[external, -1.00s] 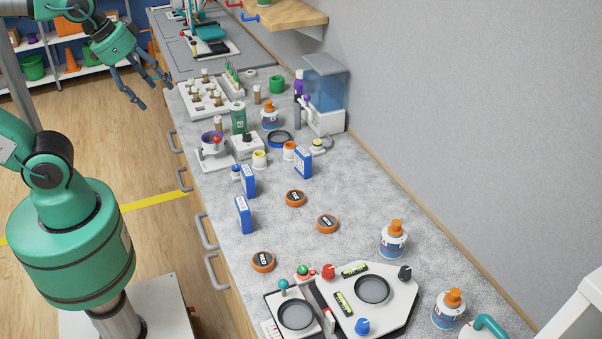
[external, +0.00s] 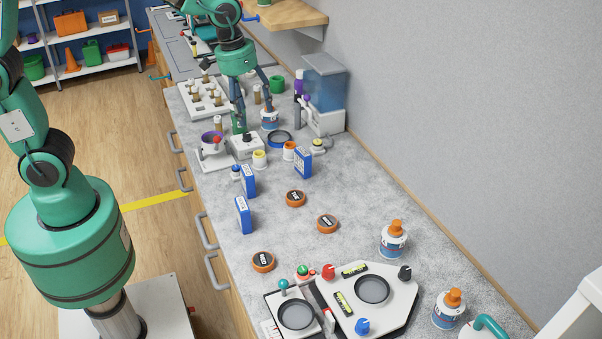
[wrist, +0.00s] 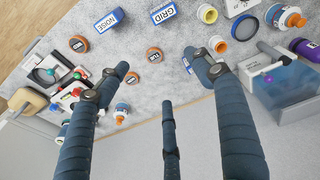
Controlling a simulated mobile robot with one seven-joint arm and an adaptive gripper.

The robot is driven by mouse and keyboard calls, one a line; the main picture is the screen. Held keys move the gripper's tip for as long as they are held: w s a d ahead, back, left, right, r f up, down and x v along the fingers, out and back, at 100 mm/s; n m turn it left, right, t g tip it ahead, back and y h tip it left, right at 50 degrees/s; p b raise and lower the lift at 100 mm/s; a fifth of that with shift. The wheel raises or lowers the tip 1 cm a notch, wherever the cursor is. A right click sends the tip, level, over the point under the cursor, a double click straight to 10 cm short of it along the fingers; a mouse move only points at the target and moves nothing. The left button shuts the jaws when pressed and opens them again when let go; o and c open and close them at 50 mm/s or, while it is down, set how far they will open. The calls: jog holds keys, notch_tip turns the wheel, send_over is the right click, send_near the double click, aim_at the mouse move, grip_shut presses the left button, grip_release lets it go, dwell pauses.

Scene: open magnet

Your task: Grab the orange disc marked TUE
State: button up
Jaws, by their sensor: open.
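Three orange discs with dark labelled tops lie apart on the grey counter. In the external view, one disc (external: 295,198) is farthest back, one disc (external: 327,223) is right of it, and one disc (external: 263,262) is nearer the camera. They also show in the wrist view: the back disc (wrist: 154,54), the right disc (wrist: 132,78) and the near disc (wrist: 79,43). The lettering is too small to tell surely which reads TUE. My gripper (external: 253,108) is open and empty, above the counter's far part, well away from the discs. Its fingers (wrist: 160,76) spread in the wrist view.
Blue boxes (external: 243,215) (external: 303,163) stand left of and behind the discs. Orange-capped bottles (external: 394,241) (external: 450,310) stand on the right, and a white panel with knobs (external: 385,315) in front. Small containers and a tube rack crowd the far part. The wall bounds the right side.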

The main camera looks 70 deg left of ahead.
jog(key=w+d+f+g, duration=0.1)
jog(key=w+d+f, duration=0.2)
jog(key=w+f, duration=0.2)
jog(key=w+d+f+n+g, duration=0.1)
jog(key=w+d+f, duration=0.2)
jog(key=f, duration=0.7)
jog(key=shift+w+f, duration=0.25)
jog(key=shift+w, duration=0.85)
jog(key=shift+f, duration=0.1)
send_over(294, 196)
jog(key=shift+w+a+f+b, duration=0.1)
jog(key=shift+f+b, duration=0.05)
jog(key=shift+f, duration=1.95)
jog(key=shift+w+f+b, duration=0.1)
jog(key=shift+f+b, duration=0.05)
jog(key=shift+f, duration=1.95)
jog(key=shift+s+f+b, duration=0.1)
jog(key=shift+f+b, duration=0.45)
jog(key=shift+f, duration=2.05)
jog(key=c, duration=1.2)
